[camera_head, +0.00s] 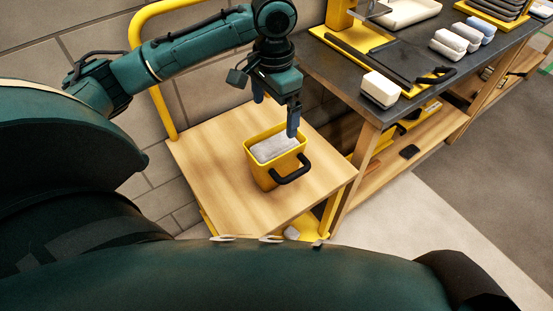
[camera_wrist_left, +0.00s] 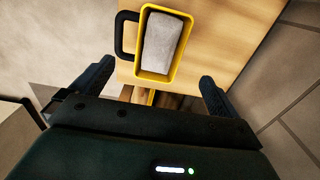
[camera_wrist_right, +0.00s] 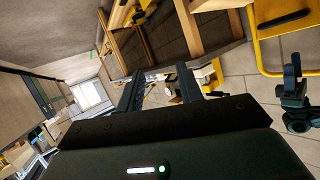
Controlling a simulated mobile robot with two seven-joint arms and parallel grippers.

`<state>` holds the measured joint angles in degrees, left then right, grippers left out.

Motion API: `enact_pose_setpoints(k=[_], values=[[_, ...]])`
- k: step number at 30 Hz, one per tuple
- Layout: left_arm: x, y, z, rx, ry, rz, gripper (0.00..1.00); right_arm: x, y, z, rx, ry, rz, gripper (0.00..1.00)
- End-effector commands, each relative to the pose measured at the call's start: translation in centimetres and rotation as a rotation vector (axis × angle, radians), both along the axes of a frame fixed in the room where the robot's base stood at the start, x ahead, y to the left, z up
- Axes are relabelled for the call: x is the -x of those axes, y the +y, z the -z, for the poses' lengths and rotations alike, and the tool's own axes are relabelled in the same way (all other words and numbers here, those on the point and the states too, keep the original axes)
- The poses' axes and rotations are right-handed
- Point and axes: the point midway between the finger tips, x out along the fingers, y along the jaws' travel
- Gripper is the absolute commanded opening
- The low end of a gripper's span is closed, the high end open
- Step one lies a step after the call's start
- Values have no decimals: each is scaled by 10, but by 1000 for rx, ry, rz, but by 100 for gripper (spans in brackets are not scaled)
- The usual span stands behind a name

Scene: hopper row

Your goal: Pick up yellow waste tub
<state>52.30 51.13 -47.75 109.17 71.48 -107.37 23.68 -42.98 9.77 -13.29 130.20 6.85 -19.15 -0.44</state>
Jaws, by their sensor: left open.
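The yellow waste tub (camera_head: 262,174) stands upright on the wooden top of a yellow-framed cart. A grey-white block or bundle fills its top, and a black handle (camera_head: 292,169) is on its near right side. My left gripper (camera_head: 275,116) is open and empty, just above and behind the tub in the head view. In the left wrist view the tub (camera_wrist_left: 143,70) is ahead of the open fingers (camera_wrist_left: 153,78), with its handle on the left. My right gripper (camera_wrist_right: 168,88) shows in the right wrist view with its fingers apart and nothing between them.
The cart's wooden top (camera_head: 220,190) is otherwise clear. A dark workbench (camera_head: 350,75) stands right of it, with a white block (camera_head: 379,89) near its corner and trays farther back. A yellow rail (camera_head: 160,90) rises at the cart's back left, by the wall.

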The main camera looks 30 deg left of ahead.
Motion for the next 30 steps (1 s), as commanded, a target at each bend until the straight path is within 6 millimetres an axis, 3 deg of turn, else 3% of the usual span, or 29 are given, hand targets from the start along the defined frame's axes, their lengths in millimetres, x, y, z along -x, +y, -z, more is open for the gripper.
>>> enact_pose_setpoints(k=[3, 9, 17, 26, 30], values=[[1, 0, 27, 0, 4, 0, 100, 2, -2, 1, 3, -15, 5, 36], [0, 0, 59, 1, 2, 0, 100, 3, -5, -1, 5, -40, 11, 36], [-1, -1, 74, 1, -1, 1, 100, 3, -6, -2, 7, -52, 14, 36], [-2, -1, 116, 1, 0, 2, 100, 5, -10, -4, 9, -89, 21, 36], [-3, -1, 119, 2, -2, 3, 100, 6, -11, -10, 7, -101, 25, 36]])
